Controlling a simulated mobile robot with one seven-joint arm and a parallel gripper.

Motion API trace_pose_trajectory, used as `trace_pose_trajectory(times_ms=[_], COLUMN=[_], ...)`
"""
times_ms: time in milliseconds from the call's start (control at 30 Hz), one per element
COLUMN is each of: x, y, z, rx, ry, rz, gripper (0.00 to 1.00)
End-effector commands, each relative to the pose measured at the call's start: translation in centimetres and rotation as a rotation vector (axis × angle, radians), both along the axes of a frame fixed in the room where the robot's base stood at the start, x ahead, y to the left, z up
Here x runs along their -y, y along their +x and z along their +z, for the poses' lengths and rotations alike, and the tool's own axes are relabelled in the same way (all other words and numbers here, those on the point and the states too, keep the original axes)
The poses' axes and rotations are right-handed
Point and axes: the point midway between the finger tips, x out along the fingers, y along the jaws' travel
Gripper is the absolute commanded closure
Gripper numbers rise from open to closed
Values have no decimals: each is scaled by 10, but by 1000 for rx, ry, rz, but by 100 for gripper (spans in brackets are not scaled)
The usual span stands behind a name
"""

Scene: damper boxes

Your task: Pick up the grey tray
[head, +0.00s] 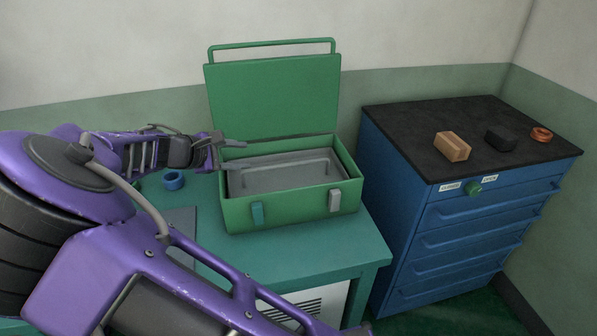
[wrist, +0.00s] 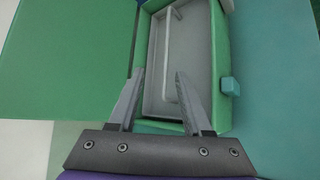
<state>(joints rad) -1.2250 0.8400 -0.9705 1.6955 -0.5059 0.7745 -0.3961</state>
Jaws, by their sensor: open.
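The grey tray (head: 265,181) sits inside the open green box (head: 285,213) on the teal table. It has a raised bar handle (head: 285,160) along it. In the wrist view the tray (wrist: 200,50) and its thin handle (wrist: 167,60) show beyond the fingertips. My gripper (head: 232,155) is open and empty at the left end of the box, close to the tray's left side. In the wrist view my gripper (wrist: 160,75) has its two fingers apart, with the near end of the tray between and beyond them. I cannot tell whether a finger touches the tray.
The box's green lid (head: 272,100) stands upright behind it. A blue ring (head: 173,180) lies on the table (head: 365,250) left of the box. A blue drawer cabinet (head: 400,200) at right carries a tan block (head: 452,146), a black block (head: 501,139) and an orange ring (head: 541,134).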

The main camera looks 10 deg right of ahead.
Motion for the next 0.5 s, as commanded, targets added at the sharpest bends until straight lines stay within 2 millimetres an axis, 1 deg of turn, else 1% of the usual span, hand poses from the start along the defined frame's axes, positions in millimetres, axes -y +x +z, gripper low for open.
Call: trace_pose_trajectory(times_ms=[33,100,167,267,367,500], x=[-1,-2,-2,3,15,37], y=[-2,-4,-4,-2,7,23], z=[-8,-16,-20,-26,-35,-51], rx=[-13,-25,-31,-35,-35,-35], ry=[-13,-21,-26,-30,-31,-31], rz=[9,17,22,23,21,20], gripper=[51,51,51,51,51,51])
